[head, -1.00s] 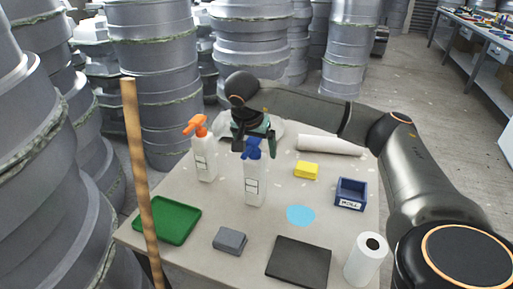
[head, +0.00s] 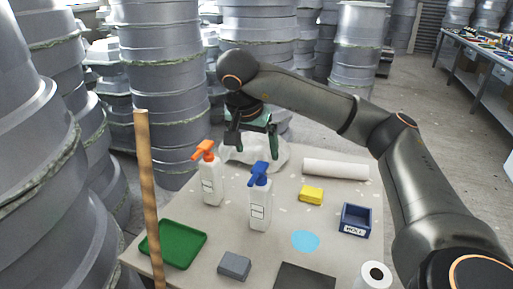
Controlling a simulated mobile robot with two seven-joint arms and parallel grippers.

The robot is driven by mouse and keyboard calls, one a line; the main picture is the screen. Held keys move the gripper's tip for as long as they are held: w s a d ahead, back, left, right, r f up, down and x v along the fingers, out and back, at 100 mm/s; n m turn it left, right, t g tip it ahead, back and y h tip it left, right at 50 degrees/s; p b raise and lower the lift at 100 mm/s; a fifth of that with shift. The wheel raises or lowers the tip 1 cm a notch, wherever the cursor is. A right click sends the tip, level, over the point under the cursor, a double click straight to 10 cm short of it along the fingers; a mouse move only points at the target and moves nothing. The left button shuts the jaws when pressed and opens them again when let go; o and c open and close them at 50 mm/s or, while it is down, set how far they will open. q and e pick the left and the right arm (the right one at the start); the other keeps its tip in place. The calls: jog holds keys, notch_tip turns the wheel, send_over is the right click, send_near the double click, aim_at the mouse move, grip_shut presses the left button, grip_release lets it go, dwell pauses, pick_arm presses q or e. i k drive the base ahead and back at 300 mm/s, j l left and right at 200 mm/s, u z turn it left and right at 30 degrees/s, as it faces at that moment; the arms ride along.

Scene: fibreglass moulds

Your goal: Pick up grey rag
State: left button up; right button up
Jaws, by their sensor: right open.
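A pale grey crumpled rag (head: 254,154) lies at the far left part of the table, behind the two spray and pump bottles. My right gripper (head: 252,143) is open over the rag, fingers pointing down, one finger at each side of it. Whether the fingertips touch the rag I cannot tell. No part of the rag looks held. My left gripper is not in view.
An orange-topped spray bottle (head: 211,180) and a blue-topped pump bottle (head: 260,204) stand in front of the rag. A white roll (head: 336,169), yellow block (head: 311,195), blue bin (head: 355,220), green tray (head: 173,245) and grey block (head: 234,266) share the table. A wooden pole (head: 147,195) rises at left.

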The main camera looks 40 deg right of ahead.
aim_at(232, 265)
jog(key=z, duration=1.05)
jog(key=k+j+u, duration=0.1)
jog(key=j+u, duration=0.5)
